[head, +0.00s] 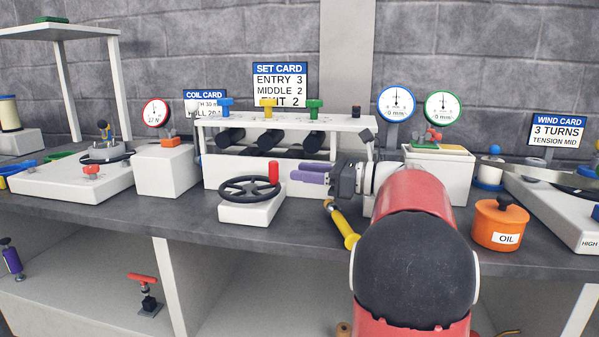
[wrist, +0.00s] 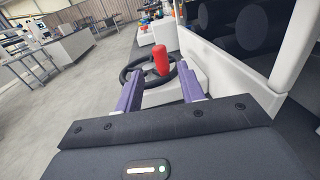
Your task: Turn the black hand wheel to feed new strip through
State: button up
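The black hand wheel (head: 236,189) lies flat on a white block (head: 252,211) in front of the roller rack. Its red upright knob (head: 274,172) is on the wheel's right side in the head view. My gripper (head: 294,174) has purple fingers and is just right of the red knob, pointing left at it. In the wrist view the hand wheel (wrist: 133,75) and red knob (wrist: 161,60) lie ahead. The gripper fingers (wrist: 163,95) are spread apart with nothing between them. The knob appears beyond the fingertips, apart from them.
The white roller rack (head: 290,122) with black rollers and blue, yellow and green knobs stands behind the wheel. An orange oil pot (head: 500,226) stands right. Bench left of the wheel block is clear.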

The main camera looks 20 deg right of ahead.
aim_at(267, 181)
jog(key=shift+o, duration=0.3)
jog(key=shift+w+f+b, duration=0.3)
jog(key=shift+f+b, duration=0.05)
jog(key=shift+b, duration=0.3)
jog(key=shift+w+a+b, duration=0.15)
jog(key=shift+w+b, duration=0.05)
jog(key=shift+b, duration=0.4)
jog(key=x, duration=0.9)
jog(key=shift+s+a+r+b, duration=0.1)
jog(key=shift+s+r+b, duration=0.1)
jog(key=shift+r+b, duration=0.15)
jog(key=shift+c, duration=0.3)
